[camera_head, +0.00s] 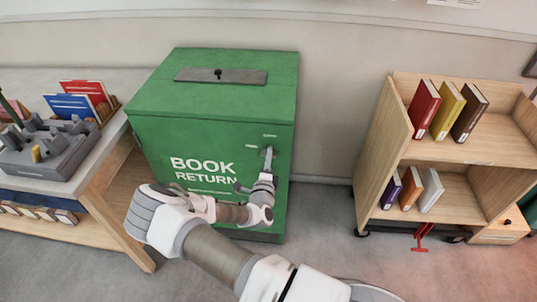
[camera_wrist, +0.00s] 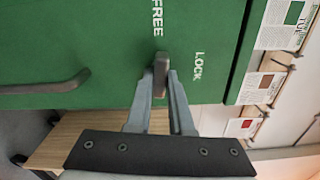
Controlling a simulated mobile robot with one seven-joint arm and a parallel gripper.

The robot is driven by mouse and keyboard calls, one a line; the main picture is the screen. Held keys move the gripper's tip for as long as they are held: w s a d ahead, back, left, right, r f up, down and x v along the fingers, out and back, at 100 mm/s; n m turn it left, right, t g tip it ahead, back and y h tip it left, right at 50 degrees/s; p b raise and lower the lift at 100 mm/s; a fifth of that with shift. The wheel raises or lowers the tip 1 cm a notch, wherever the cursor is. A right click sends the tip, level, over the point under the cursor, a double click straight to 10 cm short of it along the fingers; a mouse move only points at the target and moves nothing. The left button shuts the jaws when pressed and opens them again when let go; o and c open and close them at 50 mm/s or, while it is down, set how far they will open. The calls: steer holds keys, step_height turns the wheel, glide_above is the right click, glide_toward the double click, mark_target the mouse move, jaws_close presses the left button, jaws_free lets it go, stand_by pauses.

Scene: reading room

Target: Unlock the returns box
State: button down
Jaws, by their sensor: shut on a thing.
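The green returns box (camera_head: 145,140), lettered BOOK RETURN, stands against the wall in the head view. Its front face (camera_wrist: 100,30) fills the upper left of the wrist view. A small grey-brown lever (camera_wrist: 160,68) sits on this face, near the words FREE and LOCK. My gripper (camera_wrist: 161,90) is shut on the lever, one finger on each side. In the head view my gripper (camera_head: 267,160) is at the right part of the box front. A dark bar handle (camera_wrist: 45,85) is on the same face, apart from my gripper.
A grey plate (camera_head: 240,77) with a dark knob lies on the box top. A desk (camera_head: 95,180) with a grey organiser (camera_head: 45,155) and book rack stands left. A wooden book cart (camera_head: 390,150) stands right. Grey floor (camera_head: 325,225) between box and cart is clear.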

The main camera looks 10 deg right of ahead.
steer(key=shift+n, duration=0.7)
steer(key=shift+p, duration=0.3)
steer(key=c, duration=0.8)
jaws_free()
steer(key=v, duration=1.7)
steer(key=shift+s+p, duration=0.2)
steer(key=shift+p, duration=0.1)
